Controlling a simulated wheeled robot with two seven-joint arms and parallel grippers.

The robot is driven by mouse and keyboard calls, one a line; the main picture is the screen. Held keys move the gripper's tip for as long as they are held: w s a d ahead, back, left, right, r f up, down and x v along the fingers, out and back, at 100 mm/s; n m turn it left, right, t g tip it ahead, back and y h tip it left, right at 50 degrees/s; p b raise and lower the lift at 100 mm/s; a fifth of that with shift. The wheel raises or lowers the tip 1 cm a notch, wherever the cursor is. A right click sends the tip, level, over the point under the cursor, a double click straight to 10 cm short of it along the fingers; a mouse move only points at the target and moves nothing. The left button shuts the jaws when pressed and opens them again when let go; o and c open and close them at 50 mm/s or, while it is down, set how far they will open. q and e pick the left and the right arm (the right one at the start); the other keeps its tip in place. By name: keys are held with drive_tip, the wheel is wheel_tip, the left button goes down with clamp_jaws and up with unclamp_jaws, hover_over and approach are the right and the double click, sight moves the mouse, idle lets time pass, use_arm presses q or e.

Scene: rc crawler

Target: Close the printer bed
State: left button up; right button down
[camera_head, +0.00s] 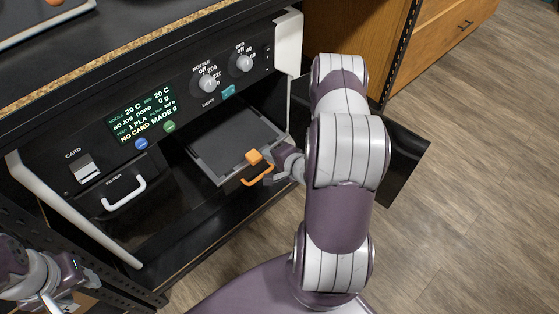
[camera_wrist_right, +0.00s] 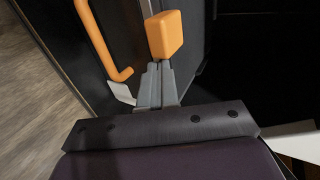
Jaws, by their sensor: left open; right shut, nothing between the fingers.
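The printer bed (camera_head: 222,136) is a dark grey tray, pulled part of the way out of the black printer opening. At its front are an orange block (camera_head: 253,157) and an orange loop handle (camera_head: 258,177). My right gripper (camera_head: 271,172) is at this front edge, its fingers shut and empty. In the right wrist view, the closed fingertips (camera_wrist_right: 158,68) are right at the orange block (camera_wrist_right: 165,34), and the handle (camera_wrist_right: 103,45) is to their left. I cannot tell if they touch the block. My left gripper (camera_head: 72,279) is at the lower left, away from the bed, partly cut off.
The printer's panel has a screen (camera_head: 143,117), knobs (camera_head: 207,84) and a filter drawer with a white handle (camera_head: 124,194). A dark panel (camera_head: 405,155), seemingly an open door, stands out behind my right arm. Wooden drawers (camera_head: 450,35) are at the right; the floor is clear.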

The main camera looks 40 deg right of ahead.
sight(241, 130)
drive_tip(key=w, duration=1)
drive_tip(key=shift+w+a+p, duration=0.3)
drive_tip(key=shift+a+p, duration=0.1)
drive_tip(key=shift+w, duration=0.45)
drive_tip(key=shift+r, duration=0.1)
